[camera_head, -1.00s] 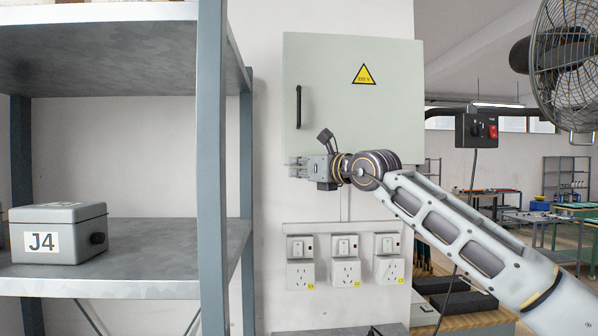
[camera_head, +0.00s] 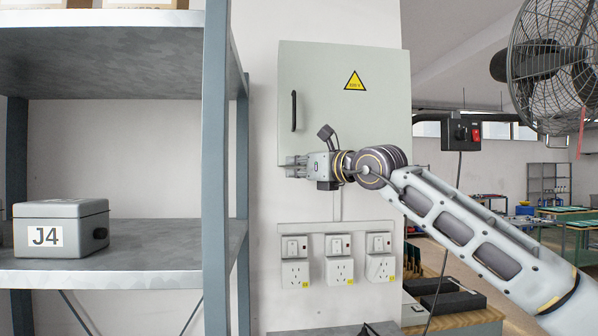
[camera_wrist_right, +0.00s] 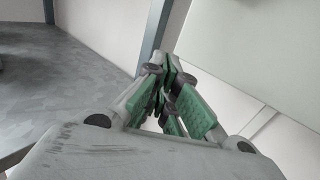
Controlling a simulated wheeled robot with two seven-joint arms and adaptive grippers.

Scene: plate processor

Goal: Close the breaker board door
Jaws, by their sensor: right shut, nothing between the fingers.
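The breaker board (camera_head: 345,105) is a pale grey box on the wall with a yellow warning triangle. Its door lies flat over the front and looks closed, with a dark handle (camera_head: 294,111) on the left side. My right gripper (camera_head: 288,166) is in front of the door's lower left edge, pointing left, below the handle. It is shut and empty; I cannot tell whether it touches the door. In the right wrist view, the gripper's green-padded fingers (camera_wrist_right: 168,85) are together, with the board (camera_wrist_right: 255,50) at upper right. My left gripper is not in view.
A metal shelf (camera_head: 120,262) with a grey box marked J4 (camera_head: 62,228) stands at left; its post (camera_head: 215,170) is near my gripper. Sockets (camera_head: 339,270) are on the wall below. A fan (camera_head: 545,65) and a hanging switch box (camera_head: 474,132) are at right.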

